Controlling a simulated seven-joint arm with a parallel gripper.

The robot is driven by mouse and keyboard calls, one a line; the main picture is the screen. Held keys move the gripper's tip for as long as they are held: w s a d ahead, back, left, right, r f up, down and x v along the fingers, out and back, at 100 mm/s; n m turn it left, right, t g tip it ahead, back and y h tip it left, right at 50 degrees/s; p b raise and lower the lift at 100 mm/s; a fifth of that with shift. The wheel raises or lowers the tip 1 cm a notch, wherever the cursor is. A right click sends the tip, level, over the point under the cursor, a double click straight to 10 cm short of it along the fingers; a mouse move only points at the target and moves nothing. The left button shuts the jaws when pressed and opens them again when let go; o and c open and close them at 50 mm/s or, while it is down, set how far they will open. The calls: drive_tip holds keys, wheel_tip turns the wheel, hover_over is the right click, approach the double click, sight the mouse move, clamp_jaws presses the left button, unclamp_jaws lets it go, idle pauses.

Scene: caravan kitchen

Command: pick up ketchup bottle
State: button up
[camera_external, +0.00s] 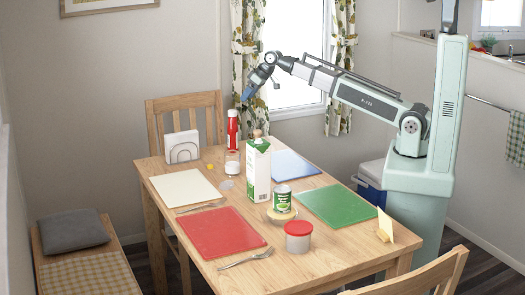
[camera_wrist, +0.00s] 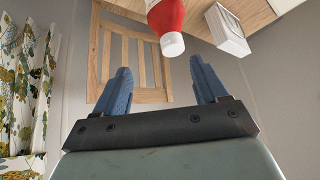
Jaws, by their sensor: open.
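The ketchup bottle (camera_external: 233,130) is red with a white band and stands upright near the back edge of the wooden table. My gripper (camera_external: 247,97) is above the table's back edge, just up and right of the bottle in the outside view, with its blue fingers apart and empty. In the wrist view the bottle (camera_wrist: 168,22) shows at the top with its white cap pointing down the picture. There the cap is beyond the gap between my open fingertips (camera_wrist: 159,72), and nothing touches it.
A white napkin holder (camera_external: 182,147) stands left of the bottle, and a glass jar (camera_external: 232,163) is in front of it. A wooden chair (camera_external: 186,105) is behind the table.

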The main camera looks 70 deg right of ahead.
sight(233, 111)
drive_tip(key=shift+n, duration=0.4)
drive_tip(key=w+a+f, duration=0.1)
drive_tip(key=w+f, duration=0.2)
drive_tip(key=w+a+f, duration=0.1)
drive_tip(key=shift+w+a+f, duration=0.15)
drive_tip(key=shift+a, duration=0.2)
drive_tip(key=shift+d+x, duration=0.15)
drive_tip(key=shift+x, duration=1.15)
drive_tip(key=shift+d+x, duration=0.2)
drive_tip(key=shift+x, duration=1.1)
drive_tip(key=shift+c, duration=0.2)
clamp_jaws()
